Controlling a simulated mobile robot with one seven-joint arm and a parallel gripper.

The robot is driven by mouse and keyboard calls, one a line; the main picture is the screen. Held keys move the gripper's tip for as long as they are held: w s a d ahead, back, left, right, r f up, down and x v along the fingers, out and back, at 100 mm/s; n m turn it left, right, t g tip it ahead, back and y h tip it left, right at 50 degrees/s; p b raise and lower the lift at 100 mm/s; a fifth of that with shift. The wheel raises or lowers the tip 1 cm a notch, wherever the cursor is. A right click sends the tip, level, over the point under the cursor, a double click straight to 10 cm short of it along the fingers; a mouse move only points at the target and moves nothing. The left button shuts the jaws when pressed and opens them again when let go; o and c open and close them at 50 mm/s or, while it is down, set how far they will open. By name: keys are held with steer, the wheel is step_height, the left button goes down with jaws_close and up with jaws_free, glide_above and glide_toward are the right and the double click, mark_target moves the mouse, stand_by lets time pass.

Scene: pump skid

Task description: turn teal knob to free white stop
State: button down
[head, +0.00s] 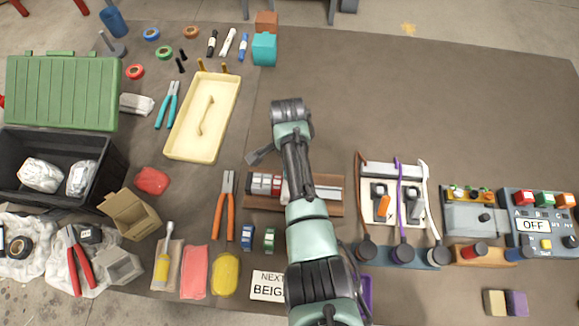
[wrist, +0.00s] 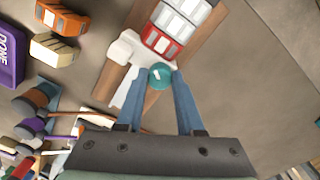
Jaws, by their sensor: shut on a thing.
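The teal knob (wrist: 160,77) is a small round cap in the wrist view. It sits between the two blue fingertips of my gripper (wrist: 159,73), which is shut on it. A white piece (wrist: 124,48), seemingly the white stop, lies just left of the knob, near the end block of the rail. Red and white blocks (wrist: 163,40) sit in a row on the wooden board (wrist: 203,37). In the head view the wooden board (head: 325,208) lies mid-table, and my arm covers the knob and part of the row.
Orange-handled pliers (head: 230,195) lie left of the board. A panel with an orange and a grey lever (head: 378,216) and curved cables stands to its right. A cream tray (head: 180,148) lies at the upper left.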

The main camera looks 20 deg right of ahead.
steer(key=n, duration=0.6)
steer(key=shift+n+p, duration=0.35)
steer(key=shift+n, duration=0.05)
stand_by(0.4)
steer(key=c, duration=0.5)
jaws_free()
step_height(320, 180, up, 13)
steer(key=shift+w+a+b, duration=0.1)
steer(key=shift+a+b, duration=0.05)
steer(key=shift+b, duration=0.15)
